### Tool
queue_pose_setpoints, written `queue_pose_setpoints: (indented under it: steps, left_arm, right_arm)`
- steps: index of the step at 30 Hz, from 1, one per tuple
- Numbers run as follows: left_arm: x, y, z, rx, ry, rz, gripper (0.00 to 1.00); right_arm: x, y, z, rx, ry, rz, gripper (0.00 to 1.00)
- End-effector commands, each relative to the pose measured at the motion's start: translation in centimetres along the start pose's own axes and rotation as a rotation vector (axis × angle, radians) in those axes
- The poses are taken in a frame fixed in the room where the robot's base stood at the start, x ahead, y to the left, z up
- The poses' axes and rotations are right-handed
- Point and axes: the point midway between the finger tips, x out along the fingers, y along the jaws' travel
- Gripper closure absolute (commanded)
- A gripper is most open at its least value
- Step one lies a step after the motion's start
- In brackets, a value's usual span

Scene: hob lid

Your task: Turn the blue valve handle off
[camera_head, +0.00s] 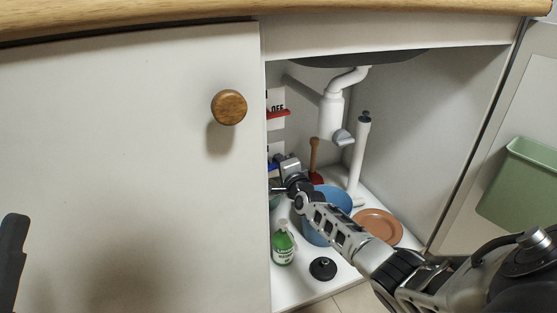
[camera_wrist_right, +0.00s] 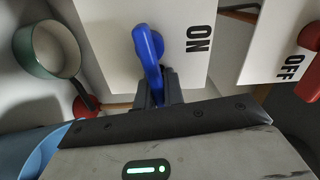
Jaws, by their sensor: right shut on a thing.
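The blue valve handle (camera_wrist_right: 148,48) shows large in the right wrist view, in front of a white card (camera_wrist_right: 190,30) lettered ON. My right gripper (camera_wrist_right: 160,88) is shut on the lower end of this handle. In the head view only a small part of the blue handle (camera_head: 272,165) shows at the cabinet's inner left side, beside my right gripper (camera_head: 280,181). The rest is hidden by the gripper and the closed door. A dark part of my left gripper (camera_head: 12,250) shows at the left edge; its jaws cannot be made out.
A red handle (camera_head: 279,114) sits above the blue one, by an OFF card (camera_head: 277,98). A white drain pipe (camera_head: 331,115) hangs behind. A blue bucket (camera_head: 338,195), green bottle (camera_head: 283,248), brown plate (camera_head: 379,227) and black stopper (camera_head: 323,268) are on the cabinet floor.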

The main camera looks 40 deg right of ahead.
Motion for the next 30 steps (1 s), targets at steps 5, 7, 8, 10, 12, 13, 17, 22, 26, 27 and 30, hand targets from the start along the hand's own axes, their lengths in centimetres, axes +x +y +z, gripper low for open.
queue_pose_setpoints:
  steps: [5, 7, 8, 10, 12, 13, 17, 22, 26, 27, 30]
  left_arm:
    - [0.01, 0.01, -0.04, 0.001, 0.001, 0.0, 0.64]
    - [0.01, 0.01, -0.04, 0.0, 0.001, 0.0, 0.64]
    - [0.01, 0.01, -0.04, 0.0, 0.001, 0.0, 0.64]
    - [0.01, 0.01, -0.04, 0.0, 0.001, 0.0, 0.64]
    - [0.01, 0.01, -0.04, 0.0, 0.001, 0.0, 0.64]
    - [0.01, 0.01, -0.04, 0.0, 0.001, 0.0, 0.64]
    - [0.02, 0.01, -0.04, 0.0, 0.001, 0.0, 0.64]
    - [0.01, 0.0, -0.04, 0.0, 0.001, 0.0, 0.64]
    - [0.01, 0.0, -0.04, 0.0, 0.001, 0.0, 0.64]
    - [0.01, 0.0, -0.04, 0.0, 0.001, 0.0, 0.64]
    - [0.01, -0.01, -0.03, 0.0, 0.001, 0.0, 0.64]
  right_arm:
    - [-0.05, 0.47, 0.06, 0.081, -0.002, 0.003, 1.0]
    - [-0.06, 0.57, 0.07, 0.105, -0.001, 0.003, 1.0]
    - [-0.06, 0.6, 0.07, 0.112, -0.001, 0.003, 1.0]
    - [-0.06, 0.65, 0.09, 0.127, -0.001, 0.003, 1.0]
    - [-0.07, 0.68, 0.11, 0.137, -0.001, 0.002, 1.0]
    - [-0.07, 0.7, 0.12, 0.14, -0.001, 0.002, 1.0]
    - [-0.07, 0.73, 0.14, 0.147, -0.002, 0.002, 1.0]
    - [-0.08, 0.74, 0.16, 0.148, -0.002, 0.003, 1.0]
    - [-0.08, 0.75, 0.16, 0.149, -0.002, 0.003, 1.0]
    - [-0.08, 0.75, 0.16, 0.149, -0.002, 0.003, 0.79]
    - [-0.06, 0.71, 0.15, 0.148, -0.002, 0.002, 0.68]
